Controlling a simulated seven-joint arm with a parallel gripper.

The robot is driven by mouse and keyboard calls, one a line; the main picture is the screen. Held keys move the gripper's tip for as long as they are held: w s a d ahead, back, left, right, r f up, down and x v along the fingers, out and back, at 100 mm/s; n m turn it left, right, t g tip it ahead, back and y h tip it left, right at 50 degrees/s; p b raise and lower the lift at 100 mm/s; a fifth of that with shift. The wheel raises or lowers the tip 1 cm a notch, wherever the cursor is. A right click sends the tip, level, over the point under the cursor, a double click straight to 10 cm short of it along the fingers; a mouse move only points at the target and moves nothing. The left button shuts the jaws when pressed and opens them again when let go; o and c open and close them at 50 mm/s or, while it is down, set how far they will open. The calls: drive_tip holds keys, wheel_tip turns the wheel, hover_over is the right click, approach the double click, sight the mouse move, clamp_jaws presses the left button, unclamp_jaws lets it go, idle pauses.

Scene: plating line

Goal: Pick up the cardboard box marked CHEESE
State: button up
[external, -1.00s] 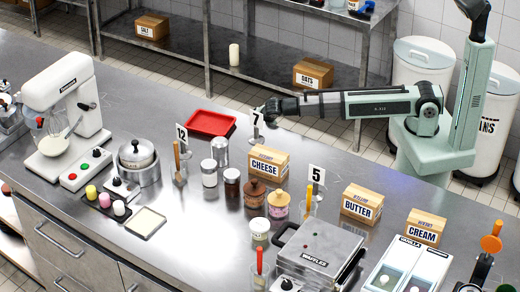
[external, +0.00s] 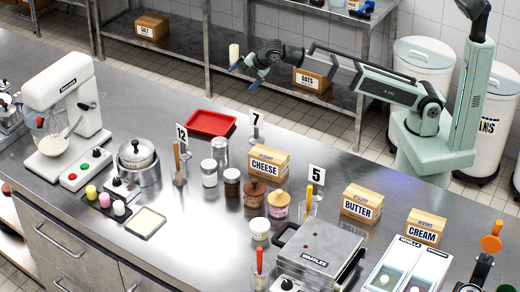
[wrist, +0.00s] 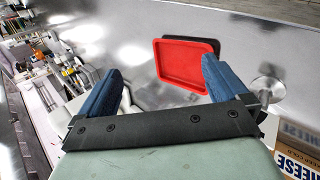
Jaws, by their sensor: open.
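The cardboard box marked CHEESE (external: 269,165) stands upright on the steel counter, right of the middle jars. In the wrist view the CHEESE box (wrist: 295,160) shows at the lower right edge, partly cut off. My gripper (external: 241,78) is raised above the back edge of the counter, up and to the left of the box and apart from it. In the wrist view its two blue fingers (wrist: 160,80) are spread wide with nothing between them touching; the red tray lies beyond them.
A red tray (external: 211,123) lies behind the box to the left. A number 7 sign (external: 257,119) stands behind the box. A glass jar (external: 231,183) and lidded pots (external: 255,192) stand close in front. BUTTER (external: 361,204) and CREAM (external: 425,228) boxes stand to the right.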

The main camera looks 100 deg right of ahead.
drive_tip(key=a+n+g+y, duration=0.15)
drive_tip(key=a+n, duration=0.65)
drive_tip(key=a, duration=1.2)
drive_tip(key=n+g+y, duration=0.1)
drive_tip(key=n, duration=0.7)
approach(269, 154)
drive_tip(key=x, duration=0.7)
drive_tip(key=shift+w+f, duration=0.1)
drive_tip(key=shift+w, duration=0.05)
drive_tip(key=shift+x, duration=2.55)
drive_tip(key=shift+d+f, duration=0.1)
drive_tip(key=shift+f, duration=0.2)
drive_tip(key=c, duration=1.5)
drive_tip(key=shift+o, duration=0.2)
drive_tip(key=shift+r, duration=0.1)
